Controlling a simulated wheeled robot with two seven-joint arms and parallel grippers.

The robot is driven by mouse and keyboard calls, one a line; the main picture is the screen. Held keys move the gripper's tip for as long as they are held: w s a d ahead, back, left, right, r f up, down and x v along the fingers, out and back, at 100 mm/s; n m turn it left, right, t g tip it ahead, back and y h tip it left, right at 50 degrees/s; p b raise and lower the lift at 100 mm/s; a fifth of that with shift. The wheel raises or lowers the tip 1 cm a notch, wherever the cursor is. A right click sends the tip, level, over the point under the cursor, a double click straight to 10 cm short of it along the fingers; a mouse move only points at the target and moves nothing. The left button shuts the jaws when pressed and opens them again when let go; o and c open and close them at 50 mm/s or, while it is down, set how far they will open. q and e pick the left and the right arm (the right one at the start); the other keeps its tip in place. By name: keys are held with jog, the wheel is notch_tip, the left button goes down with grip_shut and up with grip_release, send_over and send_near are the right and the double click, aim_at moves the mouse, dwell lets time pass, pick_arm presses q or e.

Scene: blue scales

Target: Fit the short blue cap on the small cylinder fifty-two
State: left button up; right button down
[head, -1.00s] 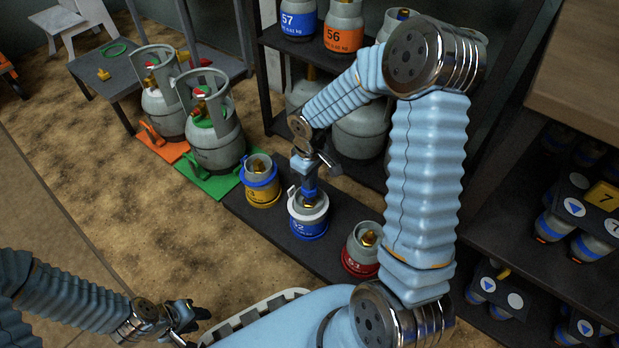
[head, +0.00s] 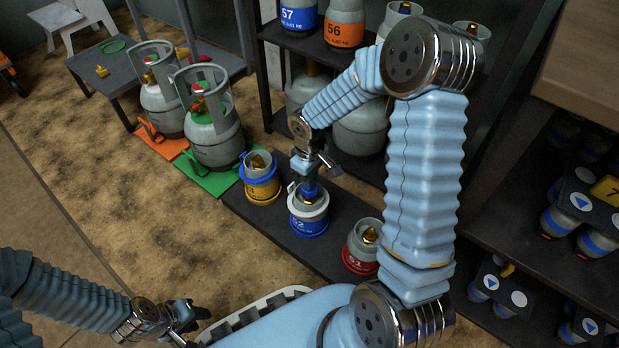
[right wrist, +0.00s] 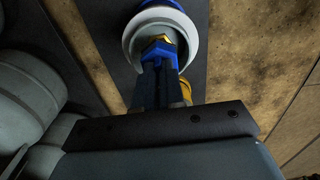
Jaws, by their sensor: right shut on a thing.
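The small cylinder fifty-two (head: 307,228), grey with a blue band and a white collar ring, stands upright on the dark mat. My right gripper (head: 309,184) is directly above it, pointing down and shut on the short blue cap (head: 310,192). In the right wrist view, the cap (right wrist: 158,52) shows at the fingertips, inside the white ring (right wrist: 187,28), with a gold valve part against it. The fingers partly hide the cap, so I cannot tell whether it is seated. My left gripper (head: 188,320) is empty, low at the left, with its fingers apart.
A yellow-banded cylinder (head: 260,188) and a red-banded one (head: 360,252) stand on the dark mat (head: 262,220) on either side. Larger grey cylinders (head: 213,130) stand on green and orange mats. A shelf (head: 279,45) with cylinders is behind. Sandy floor at left is clear.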

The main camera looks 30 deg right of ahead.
jog(key=shift+f, duration=0.8)
jog(key=c, duration=1.2)
grip_release()
jog(key=shift+o, duration=0.2)
notch_tip(320, 180, up, 14)
jog(key=p, duration=0.4)
jog(key=s+a+f+m+y, duration=0.25)
jog(key=s+a+f, duration=0.5)
jog(key=f, duration=0.45)
jog(key=s+a+f+m+y, duration=0.25)
jog(key=s+a+f, duration=0.45)
jog(key=f, duration=0.4)
notch_tip(320, 180, up, 12)
jog(key=a+m+p, duration=0.1)
jog(key=a+p, duration=0.1)
jog(key=p, duration=1.1)
jog(key=shift+r+t+h, duration=0.15)
jog(key=shift+t+h, duration=0.25)
